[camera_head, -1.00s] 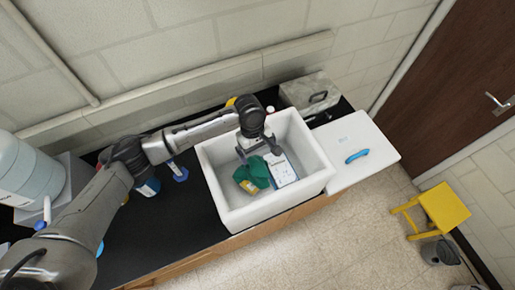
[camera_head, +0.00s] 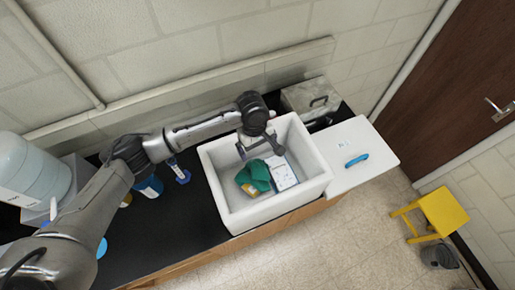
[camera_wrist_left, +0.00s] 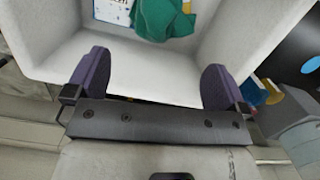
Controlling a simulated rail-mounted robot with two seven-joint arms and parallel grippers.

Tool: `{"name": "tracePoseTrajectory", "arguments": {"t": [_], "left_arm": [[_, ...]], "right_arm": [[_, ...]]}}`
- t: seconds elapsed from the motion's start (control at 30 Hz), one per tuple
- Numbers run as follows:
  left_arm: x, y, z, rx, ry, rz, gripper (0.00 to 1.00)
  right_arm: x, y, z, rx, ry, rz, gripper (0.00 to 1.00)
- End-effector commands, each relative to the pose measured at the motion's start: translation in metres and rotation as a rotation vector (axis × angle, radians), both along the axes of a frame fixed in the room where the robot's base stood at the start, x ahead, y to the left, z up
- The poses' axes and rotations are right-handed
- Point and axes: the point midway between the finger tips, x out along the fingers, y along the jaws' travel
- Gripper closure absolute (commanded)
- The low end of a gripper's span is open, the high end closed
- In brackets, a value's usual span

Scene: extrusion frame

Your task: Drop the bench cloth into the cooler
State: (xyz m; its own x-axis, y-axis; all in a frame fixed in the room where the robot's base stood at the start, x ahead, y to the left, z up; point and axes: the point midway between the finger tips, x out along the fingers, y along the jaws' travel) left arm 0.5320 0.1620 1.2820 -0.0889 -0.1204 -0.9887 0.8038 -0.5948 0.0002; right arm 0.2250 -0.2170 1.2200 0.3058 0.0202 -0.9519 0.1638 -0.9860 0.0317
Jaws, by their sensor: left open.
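The cooler (camera_head: 213,189) is a white open box on the black bench; its wall also shows in the left wrist view (camera_wrist_left: 265,35). The bench cloth (camera_head: 255,175), green and crumpled, lies inside it, and also shows in the left wrist view (camera_wrist_left: 163,17). My left gripper (camera_head: 257,148) is open and empty, above the back part of the cooler, apart from the cloth. In the left wrist view, its two purple-padded fingers (camera_wrist_left: 152,80) are wide apart with nothing between them. My right gripper is not in view.
Inside the cooler, a white printed pack (camera_head: 283,173) and a yellow item (camera_head: 248,190) lie beside the cloth. The white lid (camera_head: 352,138) with a blue handle is to the right. A grey metal box (camera_head: 311,98) stands behind. Blue bottles (camera_head: 150,187) are left on the bench. A yellow stool (camera_head: 440,210) is on the floor.

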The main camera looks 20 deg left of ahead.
Motion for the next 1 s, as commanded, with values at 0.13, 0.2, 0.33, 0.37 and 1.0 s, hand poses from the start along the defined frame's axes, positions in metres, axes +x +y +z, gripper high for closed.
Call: {"name": "tracePoseTrajectory", "arguments": {"t": [0.13,0.2,0.33,0.37,1.0], "left_arm": [[0.003,0.003,0.025,-0.002,-0.005,-0.001,0.00],[0.004,0.005,0.039,-0.001,-0.005,-0.001,0.00],[0.006,0.008,0.065,0.000,-0.004,-0.002,0.00],[0.007,0.009,0.070,0.000,-0.004,-0.002,0.00],[0.011,0.015,0.123,0.001,0.000,-0.002,0.00]], "right_arm": [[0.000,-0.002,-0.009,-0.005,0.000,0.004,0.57],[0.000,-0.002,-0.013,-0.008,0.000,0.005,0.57],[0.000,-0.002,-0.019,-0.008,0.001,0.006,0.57],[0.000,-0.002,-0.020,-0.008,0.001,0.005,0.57],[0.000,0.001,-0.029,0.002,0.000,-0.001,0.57]]}}
